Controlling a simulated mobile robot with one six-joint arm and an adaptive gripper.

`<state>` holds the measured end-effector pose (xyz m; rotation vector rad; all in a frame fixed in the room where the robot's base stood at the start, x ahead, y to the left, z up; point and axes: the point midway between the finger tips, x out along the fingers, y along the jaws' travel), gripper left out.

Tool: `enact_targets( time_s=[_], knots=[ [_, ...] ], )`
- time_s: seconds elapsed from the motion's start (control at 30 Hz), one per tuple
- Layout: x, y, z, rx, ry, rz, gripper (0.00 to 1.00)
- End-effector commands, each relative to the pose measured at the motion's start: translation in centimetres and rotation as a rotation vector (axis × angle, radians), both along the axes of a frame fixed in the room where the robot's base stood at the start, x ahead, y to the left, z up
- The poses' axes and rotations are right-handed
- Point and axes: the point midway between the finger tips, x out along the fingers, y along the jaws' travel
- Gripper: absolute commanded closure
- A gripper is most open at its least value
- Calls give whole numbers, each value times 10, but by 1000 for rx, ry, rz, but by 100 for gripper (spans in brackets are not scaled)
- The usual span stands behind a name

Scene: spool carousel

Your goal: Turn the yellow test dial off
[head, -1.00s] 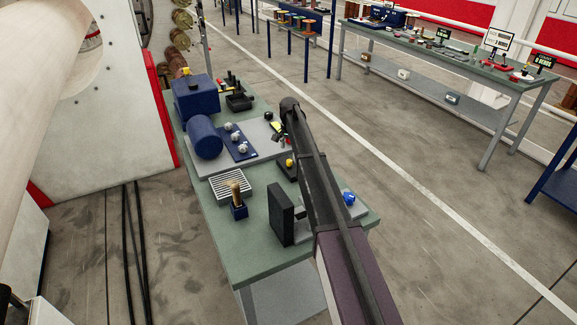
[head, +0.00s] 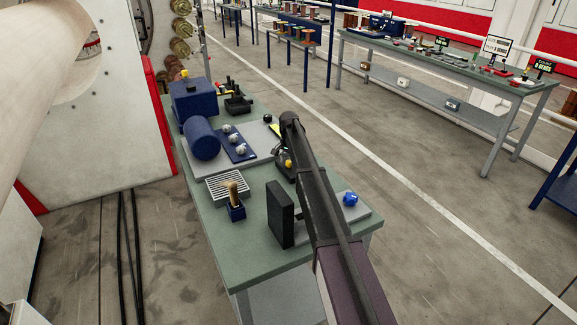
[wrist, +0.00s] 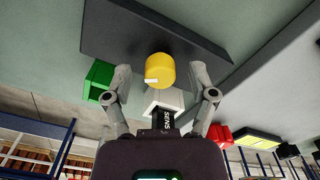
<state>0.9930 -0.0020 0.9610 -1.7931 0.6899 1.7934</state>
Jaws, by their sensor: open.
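The yellow dial (wrist: 159,68) is a round yellow knob with a small white mark near its lower-left edge in the wrist view. It sits on a long dark plate (wrist: 115,33). In the head view, the dial (head: 288,163) is by the end of my arm, on the green bench. My gripper (wrist: 160,76) is open, with one finger on each side of the dial in the picture and a gap on both sides. I cannot tell how deep the fingers reach around it. In the head view my arm partly hides the dark base and the gripper.
A white block (wrist: 163,101) shows just below the dial in the wrist view. A green block (wrist: 99,78) is left, a red one (wrist: 219,135) right. On the bench (head: 245,268) stand a black upright box (head: 280,215), a blue knob (head: 350,198) and a blue cylinder (head: 201,138).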

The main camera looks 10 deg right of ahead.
Motion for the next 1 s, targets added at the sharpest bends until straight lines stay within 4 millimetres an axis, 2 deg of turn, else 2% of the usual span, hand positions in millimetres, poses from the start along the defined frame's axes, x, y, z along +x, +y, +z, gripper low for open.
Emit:
enact_targets(
  time_s=[0.43,0.47,0.6,0.7,1.0],
  knots=[
    [0,2,-3,0,0,2,27],
    [0,2,-3,0,0,2,32],
    [0,2,-3,0,0,2,74],
    [0,2,-3,0,0,2,100],
    [0,1,-3,0,0,13,100]
  ],
)
